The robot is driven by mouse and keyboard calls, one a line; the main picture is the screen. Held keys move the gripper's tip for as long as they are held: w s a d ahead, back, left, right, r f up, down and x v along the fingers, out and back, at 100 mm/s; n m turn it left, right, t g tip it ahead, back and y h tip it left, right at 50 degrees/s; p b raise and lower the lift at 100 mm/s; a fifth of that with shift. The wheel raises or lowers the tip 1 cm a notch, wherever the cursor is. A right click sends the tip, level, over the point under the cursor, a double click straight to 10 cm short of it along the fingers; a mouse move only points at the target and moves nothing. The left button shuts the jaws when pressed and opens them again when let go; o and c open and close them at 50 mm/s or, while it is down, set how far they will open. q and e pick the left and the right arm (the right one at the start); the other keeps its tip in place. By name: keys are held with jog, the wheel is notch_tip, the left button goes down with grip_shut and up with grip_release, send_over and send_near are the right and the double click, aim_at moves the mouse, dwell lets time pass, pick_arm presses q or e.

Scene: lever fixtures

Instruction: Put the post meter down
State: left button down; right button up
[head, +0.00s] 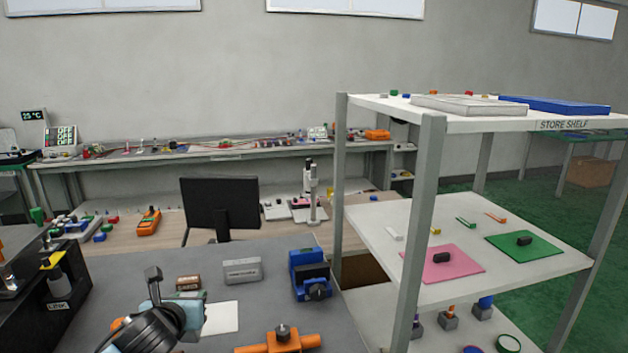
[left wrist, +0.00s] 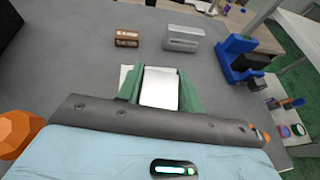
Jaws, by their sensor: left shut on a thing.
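My left gripper (head: 186,298) comes in from the lower left, over the grey worktop. In the left wrist view its green fingers (left wrist: 160,84) are shut on a pale, flat-faced thing (left wrist: 158,90), which I take to be the post meter. In the head view my gripper hides most of it. A white sheet (head: 222,319) lies on the worktop just right of the gripper; its edge shows beside the fingers in the wrist view. I cannot tell whether the held thing touches the sheet. My right gripper is not in view.
Behind the gripper stand a brown block (head: 188,282), a grey box (head: 243,270) and a blue fixture (head: 310,274). An orange fixture (head: 279,341) is at the front. A store shelf (head: 425,180) stands right. Grey worktop (head: 255,305) is bare between them.

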pick_arm(q)
jog(key=s+d+r, duration=0.1)
jog(key=s+d, duration=0.1)
jog(key=s, duration=0.6)
jog(key=s+d+h, duration=0.1)
jog(key=s+d, duration=0.2)
jog(key=s, duration=0.5)
jog(key=shift+r+m+p, duration=0.4)
